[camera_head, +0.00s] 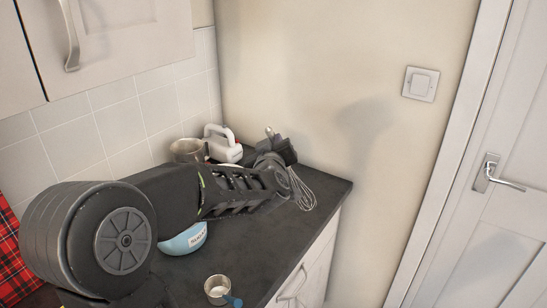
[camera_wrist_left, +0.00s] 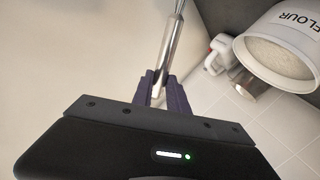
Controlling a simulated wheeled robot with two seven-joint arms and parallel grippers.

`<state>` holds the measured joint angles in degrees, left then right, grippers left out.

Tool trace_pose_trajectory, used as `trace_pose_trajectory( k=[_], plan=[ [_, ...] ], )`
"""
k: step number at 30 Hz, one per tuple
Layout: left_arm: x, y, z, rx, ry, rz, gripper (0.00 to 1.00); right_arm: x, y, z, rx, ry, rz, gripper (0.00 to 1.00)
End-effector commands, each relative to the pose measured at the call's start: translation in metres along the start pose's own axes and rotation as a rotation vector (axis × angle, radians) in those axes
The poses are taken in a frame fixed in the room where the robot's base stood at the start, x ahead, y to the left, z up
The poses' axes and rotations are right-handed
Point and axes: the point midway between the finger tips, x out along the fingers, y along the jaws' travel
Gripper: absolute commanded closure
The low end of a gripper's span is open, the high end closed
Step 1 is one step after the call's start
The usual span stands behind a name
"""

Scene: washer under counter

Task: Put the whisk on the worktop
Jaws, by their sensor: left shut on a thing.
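My left gripper (camera_head: 280,152) is shut on the whisk's handle, above the back right end of the dark worktop (camera_head: 262,255). The whisk's wire loops (camera_head: 303,194) hang down to the right of the gripper in the head view, close to the worktop's right edge. I cannot tell whether they touch the surface. In the left wrist view, the metal handle (camera_wrist_left: 171,48) stands between the two dark fingertips (camera_wrist_left: 162,88). My left arm hides part of the worktop. My right gripper is not in view.
A blue sugar bowl (camera_head: 186,241) and a measuring cup (camera_head: 217,287) stand on the worktop. A metal pot (camera_head: 187,151) and a white mixer (camera_head: 222,144) stand at the back. A flour container (camera_wrist_left: 290,48) shows in the wrist view.

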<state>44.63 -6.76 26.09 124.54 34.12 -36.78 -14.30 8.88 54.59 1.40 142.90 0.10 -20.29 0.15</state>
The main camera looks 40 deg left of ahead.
Motion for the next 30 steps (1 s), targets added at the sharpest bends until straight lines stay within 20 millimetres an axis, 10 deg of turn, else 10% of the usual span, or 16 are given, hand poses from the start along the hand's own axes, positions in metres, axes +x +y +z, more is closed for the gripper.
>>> trace_pose_trajectory(
  k=[22, 23, 30],
  plan=[
    [0.006, -0.019, 0.036, -0.001, 0.000, 0.002, 1.00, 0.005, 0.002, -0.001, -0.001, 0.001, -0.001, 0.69],
    [0.006, -0.019, 0.036, 0.000, 0.000, 0.002, 0.80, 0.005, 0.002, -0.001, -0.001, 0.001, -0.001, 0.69],
    [0.005, -0.018, 0.035, 0.000, 0.000, 0.001, 0.61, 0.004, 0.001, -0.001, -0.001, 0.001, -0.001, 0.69]
  ],
)
